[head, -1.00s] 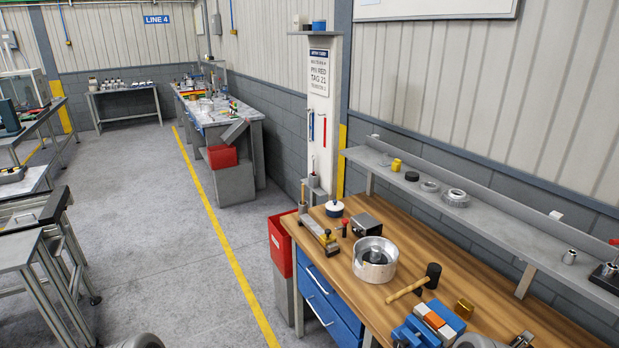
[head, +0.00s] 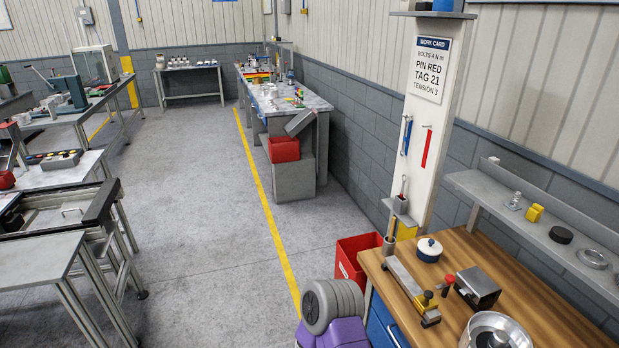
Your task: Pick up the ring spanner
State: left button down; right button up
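I cannot make out a ring spanner for certain in the head view. A blue slim tool (head: 407,135) and a red slim tool (head: 427,147) hang on the white work card panel (head: 421,115) above the bench's far end; they are too small to identify. A small holder (head: 400,204) below them has a thin upright item in it, also unclear. Neither gripper is in view. Part of my own arm, grey and purple, shows at the bottom centre, left of the bench.
A grey shelf (head: 530,220) runs along the wall. The floor (head: 190,230) at centre-left is clear.

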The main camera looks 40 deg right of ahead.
aim_at(404, 181)
jog(key=z, duration=0.25)
jog(key=i, duration=1.5)
jog(key=z, duration=0.95)
